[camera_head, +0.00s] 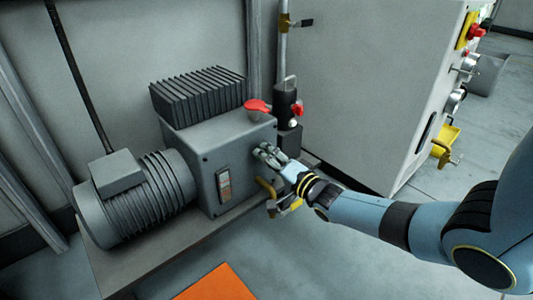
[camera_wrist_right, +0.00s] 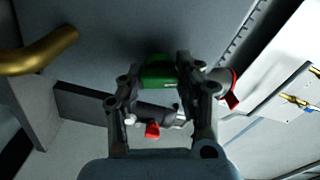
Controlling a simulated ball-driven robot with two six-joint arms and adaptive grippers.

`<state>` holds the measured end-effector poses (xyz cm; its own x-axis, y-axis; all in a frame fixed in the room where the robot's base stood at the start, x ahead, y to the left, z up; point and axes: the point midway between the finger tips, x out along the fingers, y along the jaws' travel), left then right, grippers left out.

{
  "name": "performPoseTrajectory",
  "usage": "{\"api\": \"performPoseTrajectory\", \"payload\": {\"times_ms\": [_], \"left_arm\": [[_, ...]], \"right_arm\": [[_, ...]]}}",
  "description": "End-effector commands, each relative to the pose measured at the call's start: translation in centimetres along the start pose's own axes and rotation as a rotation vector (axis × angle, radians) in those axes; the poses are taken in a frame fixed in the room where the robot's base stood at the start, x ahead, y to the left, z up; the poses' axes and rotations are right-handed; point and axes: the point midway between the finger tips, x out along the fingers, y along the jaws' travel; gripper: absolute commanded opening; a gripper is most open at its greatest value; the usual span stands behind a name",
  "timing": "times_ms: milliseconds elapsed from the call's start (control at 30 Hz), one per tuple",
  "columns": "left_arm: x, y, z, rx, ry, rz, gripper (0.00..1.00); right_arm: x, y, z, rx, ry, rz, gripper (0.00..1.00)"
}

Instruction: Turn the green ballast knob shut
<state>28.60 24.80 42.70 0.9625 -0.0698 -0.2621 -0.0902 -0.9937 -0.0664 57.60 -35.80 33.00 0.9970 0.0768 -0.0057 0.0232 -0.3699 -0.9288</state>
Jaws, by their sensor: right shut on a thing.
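The green ballast knob (camera_wrist_right: 160,72) is in the right wrist view, between the two fingertips of my right gripper (camera_wrist_right: 160,82). The fingers press on it from both sides, so the gripper is shut on it. In the head view, my right gripper (camera_head: 268,156) reaches in from the right to the end face of the grey pump housing (camera_head: 215,150). There the knob is hidden behind the fingers. How far the knob is turned I cannot tell. My left gripper is not in view.
A brass pipe (camera_head: 265,188) juts out close below my right gripper and also shows in the wrist view (camera_wrist_right: 40,52). A red cap (camera_head: 257,105) and a black fitting with a red handle (camera_head: 297,110) stand just above. A pale cabinet (camera_head: 385,90) stands behind on the right.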

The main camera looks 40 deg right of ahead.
Motion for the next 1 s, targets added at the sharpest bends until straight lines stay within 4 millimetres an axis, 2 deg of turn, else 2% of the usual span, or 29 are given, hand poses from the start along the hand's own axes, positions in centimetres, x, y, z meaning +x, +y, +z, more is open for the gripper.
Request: {"api": "performPoseTrajectory", "payload": {"times_ms": [33,333,500,1000], "left_arm": [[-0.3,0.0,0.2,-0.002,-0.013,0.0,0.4],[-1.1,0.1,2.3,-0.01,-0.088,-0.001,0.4],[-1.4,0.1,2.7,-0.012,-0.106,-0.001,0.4],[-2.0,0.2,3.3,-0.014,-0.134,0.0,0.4]], "right_arm": [[0.2,-0.6,0.3,0.042,-0.001,-0.014,0.02],[0.3,-0.7,0.2,0.26,-0.002,-0.017,0.02],[0.3,-0.8,0.1,0.336,-0.003,-0.019,0.02],[0.5,-0.9,0.0,0.398,-0.002,-0.023,0.02]]}}
